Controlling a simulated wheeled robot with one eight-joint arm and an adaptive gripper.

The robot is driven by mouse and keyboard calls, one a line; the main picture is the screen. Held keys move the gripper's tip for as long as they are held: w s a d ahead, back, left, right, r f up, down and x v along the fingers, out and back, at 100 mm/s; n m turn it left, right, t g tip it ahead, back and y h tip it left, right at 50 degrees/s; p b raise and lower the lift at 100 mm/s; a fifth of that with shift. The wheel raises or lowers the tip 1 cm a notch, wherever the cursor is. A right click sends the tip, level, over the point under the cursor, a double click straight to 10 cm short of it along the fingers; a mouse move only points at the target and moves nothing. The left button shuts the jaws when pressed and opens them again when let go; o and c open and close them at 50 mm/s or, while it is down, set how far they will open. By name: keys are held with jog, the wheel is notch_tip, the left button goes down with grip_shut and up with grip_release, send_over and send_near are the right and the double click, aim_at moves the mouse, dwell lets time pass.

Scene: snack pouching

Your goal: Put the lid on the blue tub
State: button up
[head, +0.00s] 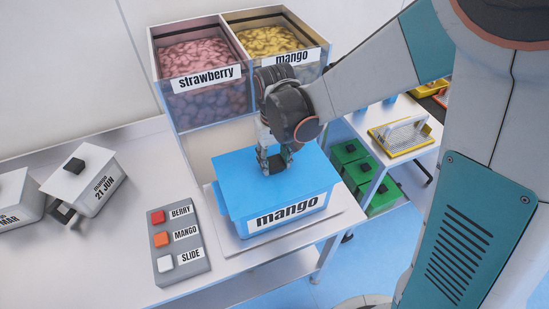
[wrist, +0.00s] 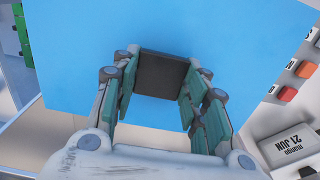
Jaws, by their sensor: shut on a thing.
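The blue tub (head: 237,214) stands on a pale board at the table's right end, with a "mango" label on its front. The blue lid (head: 237,170) lies over the tub's top; it also fills much of the wrist view (wrist: 235,45). I cannot tell whether it is fully seated; its left edge seems to stick out past the tub. My gripper (head: 275,160) points down at the lid's middle and is shut on its black knob (wrist: 162,73), with one finger on each side. The fingers mostly hide the knob in the head view.
A grey button panel (head: 178,247) lies left of the tub. White lidded boxes (head: 83,188) stand farther left. Bins labelled strawberry (head: 207,78) and mango (head: 290,55) stand behind. Green crates (head: 352,172) are to the right, below a side table (head: 380,150).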

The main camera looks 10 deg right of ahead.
jog(key=o, duration=1.2)
